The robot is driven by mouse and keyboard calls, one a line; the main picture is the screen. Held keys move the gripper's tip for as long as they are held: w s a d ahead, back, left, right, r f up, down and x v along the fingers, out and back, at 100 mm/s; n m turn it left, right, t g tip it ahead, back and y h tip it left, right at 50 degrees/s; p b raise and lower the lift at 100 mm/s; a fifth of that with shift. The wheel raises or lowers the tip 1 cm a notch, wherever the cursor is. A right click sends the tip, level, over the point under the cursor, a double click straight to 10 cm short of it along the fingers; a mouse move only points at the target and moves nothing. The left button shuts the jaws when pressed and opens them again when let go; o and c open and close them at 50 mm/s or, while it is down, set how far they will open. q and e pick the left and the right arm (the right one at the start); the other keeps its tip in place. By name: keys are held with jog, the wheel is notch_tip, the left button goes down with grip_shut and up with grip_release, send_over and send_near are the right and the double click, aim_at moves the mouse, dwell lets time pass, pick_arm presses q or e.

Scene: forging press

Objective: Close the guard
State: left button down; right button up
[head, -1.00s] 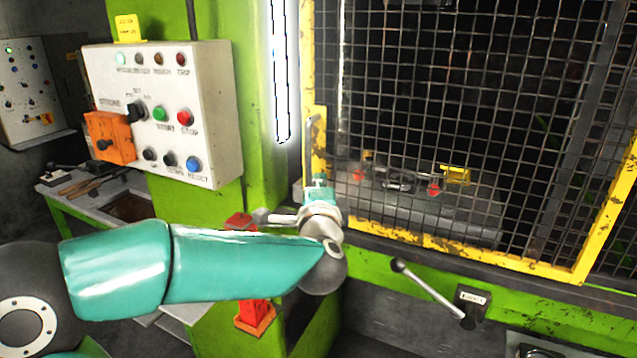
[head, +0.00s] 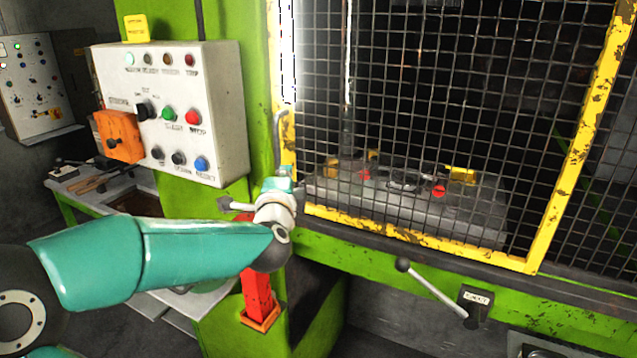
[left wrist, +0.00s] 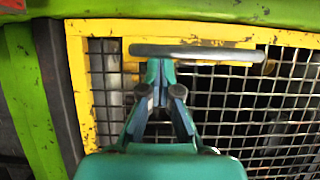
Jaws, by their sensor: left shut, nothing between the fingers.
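The guard is a yellow-framed wire mesh panel (head: 417,238) on the front of the press. Its left edge is near the green column, and mesh and dark space show past its right edge. A grey bar handle (head: 280,140) stands upright on the guard's left edge. My left gripper (head: 280,180) is at the handle's lower end. In the left wrist view the handle (left wrist: 200,52) runs across just beyond my left gripper (left wrist: 161,78). The fingers are shut with nothing between them; I cannot tell whether they touch the bar. My right gripper is out of view.
A control box (head: 172,105) with buttons is on the green column (head: 262,70), left of the guard. A lever (head: 435,290) with a black knob sticks out below the guard. A red and orange post (head: 259,300) is below my left wrist.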

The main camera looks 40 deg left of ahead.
pick_arm(q)
jog(key=shift+a, duration=0.3)
jog(key=shift+d+r, duration=0.1)
